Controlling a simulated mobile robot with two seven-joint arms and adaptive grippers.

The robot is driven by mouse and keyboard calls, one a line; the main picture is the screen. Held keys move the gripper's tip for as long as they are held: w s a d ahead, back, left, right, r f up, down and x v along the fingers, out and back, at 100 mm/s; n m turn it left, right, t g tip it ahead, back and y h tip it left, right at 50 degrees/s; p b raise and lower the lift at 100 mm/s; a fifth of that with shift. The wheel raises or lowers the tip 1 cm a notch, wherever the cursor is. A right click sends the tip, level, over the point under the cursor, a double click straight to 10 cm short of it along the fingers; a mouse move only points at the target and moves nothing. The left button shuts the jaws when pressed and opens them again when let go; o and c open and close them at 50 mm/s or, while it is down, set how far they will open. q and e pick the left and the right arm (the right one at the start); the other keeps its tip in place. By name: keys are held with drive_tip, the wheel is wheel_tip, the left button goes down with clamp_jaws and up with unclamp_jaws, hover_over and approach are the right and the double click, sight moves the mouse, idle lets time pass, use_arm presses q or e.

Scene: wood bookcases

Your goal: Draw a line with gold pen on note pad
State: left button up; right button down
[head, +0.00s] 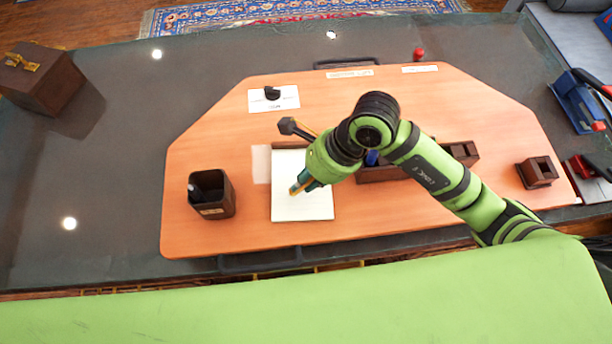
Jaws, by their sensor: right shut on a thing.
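The white note pad (303,207) lies on the orange wooden board (400,215), left of its middle. My right gripper (306,183) is above the note pad, its arm reaching in from the right. It is shut on the gold pen (296,189), whose lower end shows over the pad's upper middle. I cannot tell whether the pen tip touches the paper. No line is visible on the pad. The gripper and wrist hide the pad's upper right part and most of the pen. My left gripper is not in view.
A dark wooden pen cup (211,194) stands left of the pad. A wooden organizer (385,174) is partly behind my right arm. A small wooden box (537,172) stands at the right. A white card with a black item (272,93) lies at the back.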

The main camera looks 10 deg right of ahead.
drive_tip(key=shift+f, duration=0.2)
drive_tip(key=shift+d, duration=0.15)
drive_tip(key=shift+d+b, duration=0.35)
drive_tip(key=shift+d, duration=0.25)
drive_tip(key=shift+d, duration=0.15)
drive_tip(key=shift+d+b, duration=0.3)
drive_tip(key=shift+s+d, duration=0.1)
drive_tip(key=shift+d, duration=0.2)
drive_tip(key=shift+d+b, duration=0.35)
drive_tip(key=shift+d, duration=0.35)
drive_tip(key=shift+d, duration=0.15)
